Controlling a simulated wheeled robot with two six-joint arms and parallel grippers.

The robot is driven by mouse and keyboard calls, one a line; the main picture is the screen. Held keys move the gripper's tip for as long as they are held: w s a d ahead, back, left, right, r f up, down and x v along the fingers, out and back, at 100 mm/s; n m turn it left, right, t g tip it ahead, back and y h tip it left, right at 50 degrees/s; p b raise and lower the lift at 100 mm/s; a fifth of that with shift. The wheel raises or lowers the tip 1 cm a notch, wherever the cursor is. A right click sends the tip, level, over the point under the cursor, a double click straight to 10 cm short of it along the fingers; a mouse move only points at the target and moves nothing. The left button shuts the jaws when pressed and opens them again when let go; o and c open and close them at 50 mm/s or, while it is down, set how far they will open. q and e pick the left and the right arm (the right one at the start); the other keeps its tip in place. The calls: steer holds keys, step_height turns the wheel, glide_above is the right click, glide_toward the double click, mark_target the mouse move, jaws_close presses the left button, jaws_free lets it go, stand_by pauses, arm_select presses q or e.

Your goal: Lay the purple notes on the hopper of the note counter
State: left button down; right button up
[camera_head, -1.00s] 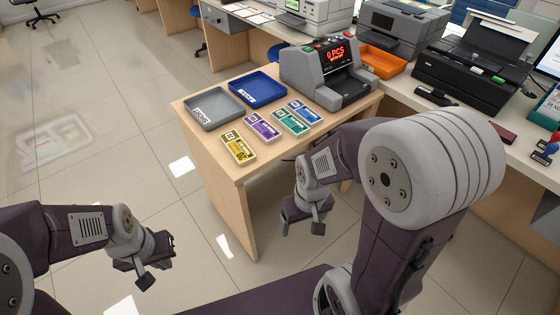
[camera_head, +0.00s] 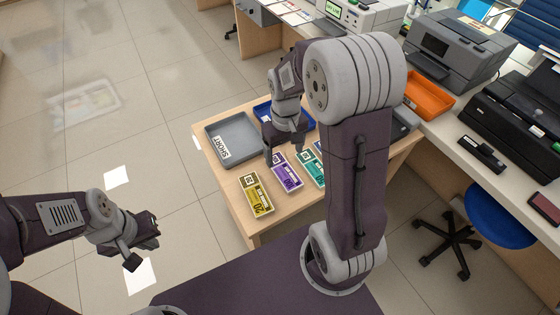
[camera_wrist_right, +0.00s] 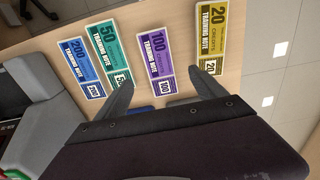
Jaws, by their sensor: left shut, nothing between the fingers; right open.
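The purple notes (camera_head: 286,172) lie flat on the wooden counter between the yellow notes (camera_head: 256,194) and green notes (camera_head: 313,168). They also show in the right wrist view (camera_wrist_right: 157,62), in front of and between the fingers. My right gripper (camera_head: 285,157) is open and empty, just above the far end of the purple notes, apart from them. The note counter (camera_head: 402,124) is mostly hidden behind my right arm; its grey body shows at the left of the right wrist view (camera_wrist_right: 40,95). My left gripper (camera_head: 144,243) is shut and empty, over the floor at the left.
A grey tray (camera_head: 208,130) and a blue tray (camera_head: 262,107) stand behind the notes. Blue notes (camera_wrist_right: 81,66) lie beyond the green ones, close to the note counter. An orange tray (camera_head: 430,101) and black printer (camera_head: 510,125) stand on the right-hand desk.

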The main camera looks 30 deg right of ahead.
steer(key=b, duration=0.1)
glide_above(283, 171)
steer(key=f, duration=0.4)
steer(key=shift+d+f, duration=0.2)
steer(key=shift+f, duration=0.15)
step_height(283, 171, down, 5)
steer(key=shift+w+f+b, duration=0.1)
steer(key=shift+b, duration=0.7)
steer(key=shift+a, duration=0.1)
steer(key=shift+c, duration=0.3)
steer(key=c, duration=1.6)
steer(key=shift+r, duration=0.3)
